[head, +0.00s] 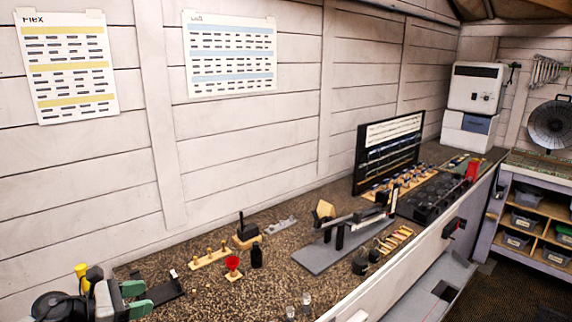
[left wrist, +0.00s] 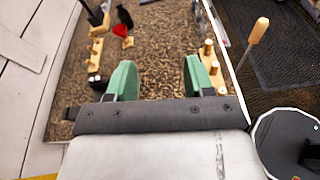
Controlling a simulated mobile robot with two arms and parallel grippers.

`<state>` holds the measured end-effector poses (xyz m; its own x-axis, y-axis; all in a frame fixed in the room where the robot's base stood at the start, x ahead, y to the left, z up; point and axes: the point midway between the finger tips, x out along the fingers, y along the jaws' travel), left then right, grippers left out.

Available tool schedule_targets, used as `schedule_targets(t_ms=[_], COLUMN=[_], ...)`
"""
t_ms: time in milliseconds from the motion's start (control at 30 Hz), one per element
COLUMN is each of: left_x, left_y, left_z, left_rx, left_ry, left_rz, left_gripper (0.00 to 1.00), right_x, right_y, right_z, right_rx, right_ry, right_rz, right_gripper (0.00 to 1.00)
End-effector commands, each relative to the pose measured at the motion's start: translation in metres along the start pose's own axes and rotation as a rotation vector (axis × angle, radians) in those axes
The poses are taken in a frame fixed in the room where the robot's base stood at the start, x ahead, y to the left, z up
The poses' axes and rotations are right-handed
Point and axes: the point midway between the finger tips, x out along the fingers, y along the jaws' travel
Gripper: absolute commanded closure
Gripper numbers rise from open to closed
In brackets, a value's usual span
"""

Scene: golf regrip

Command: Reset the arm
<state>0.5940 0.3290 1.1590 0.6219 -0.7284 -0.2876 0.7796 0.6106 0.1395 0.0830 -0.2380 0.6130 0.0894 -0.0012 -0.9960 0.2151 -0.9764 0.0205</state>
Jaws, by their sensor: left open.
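My left gripper (head: 138,299) is at the lower left of the head view, over the near left end of the speckled workbench (head: 205,300). Its two green fingers stand apart with nothing between them. In the left wrist view the open left gripper (left wrist: 159,72) shows bare speckled bench top between and beyond its fingers. My right gripper is in neither view.
A wooden peg rack (head: 211,258), red funnel (head: 232,262) and black bottle (head: 257,257) stand farther along. A grey plate (head: 322,262) carries black supports. Wooden pegs (left wrist: 210,58) stand by the right finger in the wrist view.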

Motion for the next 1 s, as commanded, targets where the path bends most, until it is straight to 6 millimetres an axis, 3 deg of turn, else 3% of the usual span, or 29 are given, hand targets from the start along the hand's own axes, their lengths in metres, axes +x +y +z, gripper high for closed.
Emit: schedule_targets(t_ms=[33, 100, 300, 467, 600, 700, 833, 867, 1000], left_x=[0.019, 0.035, 0.045, 0.029, 0.004, -0.014, -0.034, -0.038, -0.056], left_y=[-0.02, -0.038, -0.079, -0.116, -0.163, -0.203, -0.246, -0.255, -0.293], left_z=[0.004, 0.013, 0.011, -0.018, -0.056, -0.079, -0.096, -0.098, -0.105], left_rx=[-0.138, -0.35, -1.043, -1.645, -2.162, -2.468, -2.731, 2.762, 2.529], left_ry=[-0.094, -0.218, -0.517, -0.694, -0.803, -0.85, -0.876, 0.874, 0.758], left_rz=[0.041, 0.113, 0.326, 0.529, 0.758, 0.943, 1.155, -1.193, -1.202], left_gripper=[0.48, 0.48, 0.48, 0.48, 0.48, 0.48, 0.48, 0.48, 0.48], right_x=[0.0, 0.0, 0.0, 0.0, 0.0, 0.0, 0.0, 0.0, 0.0], right_y=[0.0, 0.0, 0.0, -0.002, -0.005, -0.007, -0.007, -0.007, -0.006], right_z=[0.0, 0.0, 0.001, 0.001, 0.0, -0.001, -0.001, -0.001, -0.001], right_rx=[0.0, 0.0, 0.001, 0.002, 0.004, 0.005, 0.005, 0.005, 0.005], right_ry=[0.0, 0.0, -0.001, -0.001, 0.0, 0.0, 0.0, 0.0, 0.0], right_rz=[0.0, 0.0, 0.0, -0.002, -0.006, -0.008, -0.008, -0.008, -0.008], right_gripper=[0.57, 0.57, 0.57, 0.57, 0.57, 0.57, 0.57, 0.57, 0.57])
